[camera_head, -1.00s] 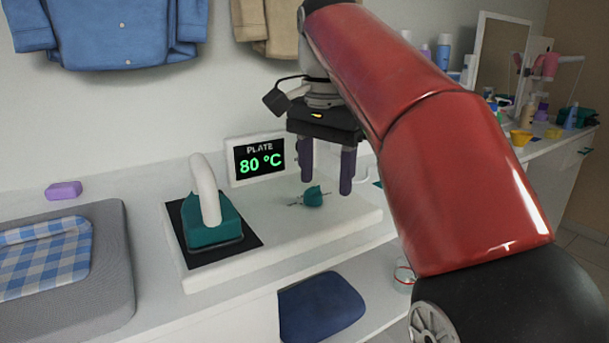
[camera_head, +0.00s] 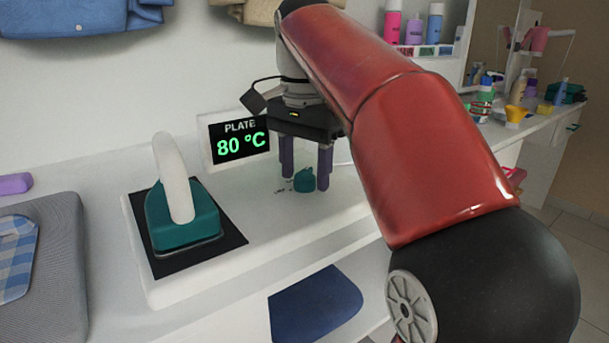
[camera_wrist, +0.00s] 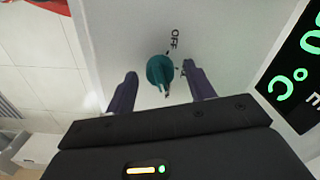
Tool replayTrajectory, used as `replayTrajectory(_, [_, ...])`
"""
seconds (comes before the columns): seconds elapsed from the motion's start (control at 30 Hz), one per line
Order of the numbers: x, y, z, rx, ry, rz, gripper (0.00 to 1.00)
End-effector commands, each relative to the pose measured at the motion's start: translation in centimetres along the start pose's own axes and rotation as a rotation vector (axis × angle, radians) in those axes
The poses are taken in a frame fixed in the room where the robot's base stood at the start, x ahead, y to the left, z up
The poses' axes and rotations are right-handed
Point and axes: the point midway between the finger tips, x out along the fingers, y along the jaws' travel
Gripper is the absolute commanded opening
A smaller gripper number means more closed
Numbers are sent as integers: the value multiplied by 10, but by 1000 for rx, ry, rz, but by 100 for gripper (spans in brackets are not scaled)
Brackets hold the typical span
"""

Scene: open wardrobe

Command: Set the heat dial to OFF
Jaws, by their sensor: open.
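The heat dial is a small teal knob (camera_head: 304,180) on the white plate unit (camera_head: 262,222). In the wrist view the knob (camera_wrist: 160,70) has a pointer ridge, which points down and slightly right in the picture, away from the printed OFF mark (camera_wrist: 174,39). The display (camera_head: 239,141) reads PLATE 80 °C. My gripper (camera_head: 304,183) is open and points down over the dial, one purple finger on each side. In the wrist view the fingertips (camera_wrist: 159,75) flank the knob with gaps, and I see no contact.
A teal iron (camera_head: 182,222) with a white handle stands on a black pad (camera_head: 232,238), left of the dial. A grey ironing board (camera_head: 50,285) with checked cloth is at far left. A blue folded item (camera_head: 315,305) lies on the shelf below. Bottles stand at the right.

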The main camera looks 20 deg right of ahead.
Motion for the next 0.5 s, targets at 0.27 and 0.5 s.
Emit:
replayTrajectory(0.27, [3, 0, 0, 0, 1, -1, 54])
replayTrajectory(0.5, [3, 0, 0, 0, 1, -1, 28])
